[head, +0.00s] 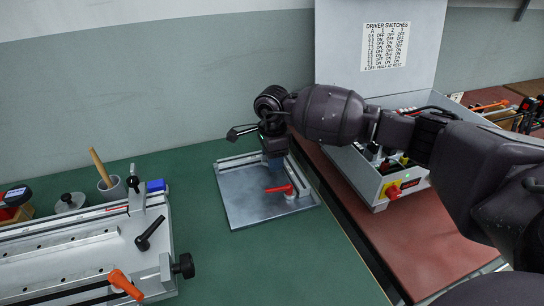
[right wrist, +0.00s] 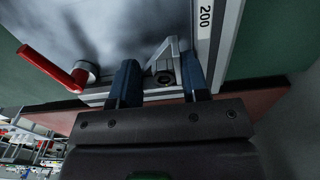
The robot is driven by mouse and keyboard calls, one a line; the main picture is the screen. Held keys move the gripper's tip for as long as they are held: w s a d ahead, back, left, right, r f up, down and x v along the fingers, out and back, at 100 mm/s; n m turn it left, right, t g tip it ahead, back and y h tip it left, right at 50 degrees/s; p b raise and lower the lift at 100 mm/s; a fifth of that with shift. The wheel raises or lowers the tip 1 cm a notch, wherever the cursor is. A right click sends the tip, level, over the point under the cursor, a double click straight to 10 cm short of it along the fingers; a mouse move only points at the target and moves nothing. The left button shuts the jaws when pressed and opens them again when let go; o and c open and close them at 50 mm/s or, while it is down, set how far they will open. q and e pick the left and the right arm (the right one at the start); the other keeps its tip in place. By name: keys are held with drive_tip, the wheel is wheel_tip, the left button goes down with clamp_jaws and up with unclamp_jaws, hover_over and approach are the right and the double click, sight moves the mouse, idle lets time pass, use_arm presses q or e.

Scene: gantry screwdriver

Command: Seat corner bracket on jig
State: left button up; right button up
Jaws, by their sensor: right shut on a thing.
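The jig is a grey metal plate (head: 250,205) with raised rails along two edges and a red-handled clamp (head: 280,189) near its right edge. My right gripper (head: 275,160) reaches down over the rail corner at the plate's back right. In the right wrist view, its two blue fingers (right wrist: 158,83) are shut on a small grey corner bracket (right wrist: 163,62) with a triangular web and a round hole. The bracket is right at the corner where the rails meet; whether it touches both rails I cannot tell. In the head view my gripper hides it. My left gripper is out of view.
A long clamping fixture (head: 75,250) with black and orange levers stands at the left. Behind it are a cup (head: 112,188) and a blue block (head: 155,185). A control box (head: 400,185) stands right of the jig. Green table is clear in front.

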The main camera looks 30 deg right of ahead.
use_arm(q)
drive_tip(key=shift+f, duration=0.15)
use_arm(e)
drive_tip(key=shift+f, duration=0.95)
drive_tip(key=o, duration=1)
drive_tip(key=shift+s+r, duration=0.1)
drive_tip(key=shift+r, duration=0.05)
use_arm(q)
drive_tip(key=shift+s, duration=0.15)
drive_tip(key=shift+b, duration=0.3)
use_arm(e)
drive_tip(key=shift+r, duration=0.1)
wheel_tip(320, 180, up, 10)
drive_tip(key=shift+f+p, duration=0.25)
drive_tip(key=shift+p, duration=0.8)
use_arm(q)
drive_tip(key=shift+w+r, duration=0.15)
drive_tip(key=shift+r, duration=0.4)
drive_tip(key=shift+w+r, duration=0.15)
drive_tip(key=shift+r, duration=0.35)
use_arm(e)
drive_tip(key=shift+r, duration=0.65)
